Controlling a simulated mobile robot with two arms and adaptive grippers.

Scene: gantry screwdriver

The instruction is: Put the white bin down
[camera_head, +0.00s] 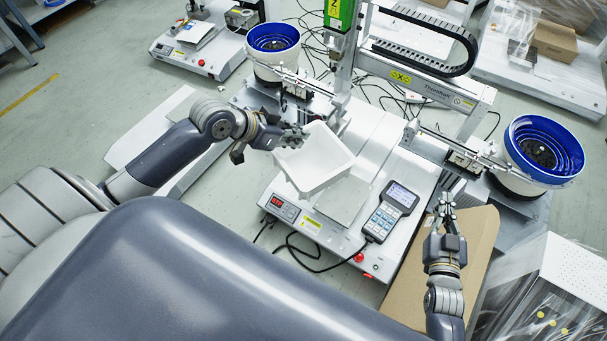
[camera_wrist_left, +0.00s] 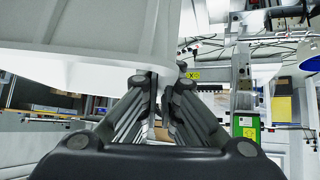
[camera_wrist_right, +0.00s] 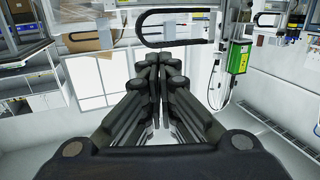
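The white bin (camera_head: 321,163) is tilted in the head view, above the front of the screwdriver machine. My left gripper (camera_head: 297,139) is at the bin's upper left rim, shut on its wall. In the left wrist view the bin (camera_wrist_left: 95,38) fills the upper left, and its edge runs between the fingertips (camera_wrist_left: 166,82). My right gripper (camera_head: 445,207) is at the right of the machine, above a cardboard box. The right wrist view shows its fingertips (camera_wrist_right: 160,62) together with nothing between them.
The machine's flat plate (camera_head: 343,201) lies just below the bin. A keypad controller (camera_head: 391,211) is to its right. Blue-lined bowl feeders stand at the back (camera_head: 273,42) and right (camera_head: 543,148). The gantry (camera_head: 425,78) rises behind. The cardboard box (camera_head: 482,235) lies at the right.

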